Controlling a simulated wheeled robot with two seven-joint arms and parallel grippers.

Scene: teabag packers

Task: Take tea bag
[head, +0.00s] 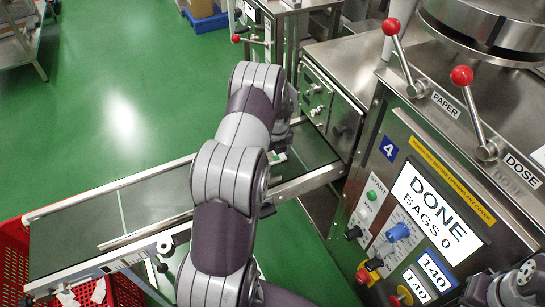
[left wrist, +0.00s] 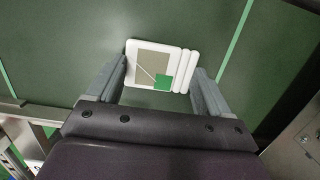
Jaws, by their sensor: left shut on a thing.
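A white tea bag with a beige middle and a green tag (left wrist: 153,64) shows in the left wrist view, with white edges of what look like more bags (left wrist: 186,71) at its right. My left gripper (left wrist: 161,72) has one finger on each side of this group and is shut on it, over the dark green belt. In the head view the left gripper (head: 279,150) is mostly hidden by my arm at the belt; a small bit of white and green shows there. My right gripper is not in view; only part of my right arm shows at the lower right.
The conveyor belt (head: 85,235) runs from the machine down to the left, with metal side rails. A red crate (head: 12,255) stands at its far left end. The packer panel (head: 430,215) reads DONE, BAGS 0. Red-knobbed levers stand above it.

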